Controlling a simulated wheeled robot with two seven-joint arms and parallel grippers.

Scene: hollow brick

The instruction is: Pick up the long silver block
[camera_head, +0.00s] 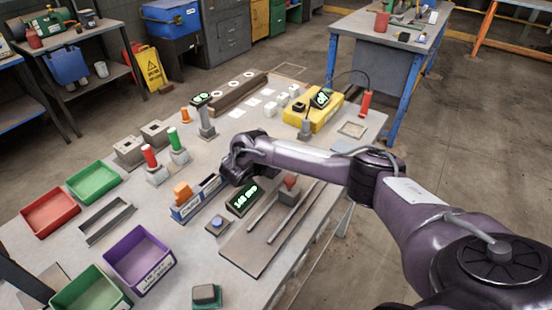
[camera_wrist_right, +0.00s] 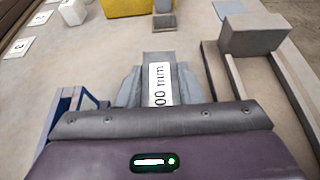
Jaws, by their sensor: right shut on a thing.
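The long silver block (camera_wrist_right: 158,68) shows in the right wrist view, with a white label whose visible part reads "00 mm". My right gripper (camera_wrist_right: 160,85) is shut on it, with one grey finger on each side. The block's near end is hidden behind the gripper body. In the head view my right gripper (camera_head: 240,162) is at the middle of the bench, behind the blue holder, and its own wrist hides the block. I cannot tell whether the block touches the bench. My left gripper is not in view.
The blue holder (camera_head: 190,209) with an orange piece (camera_head: 182,192) is close to my gripper. A display (camera_head: 245,198) and a railed plate (camera_head: 265,235) with a grey block (camera_head: 289,196) stand in front. Bins, including a purple one (camera_head: 138,255), stand left.

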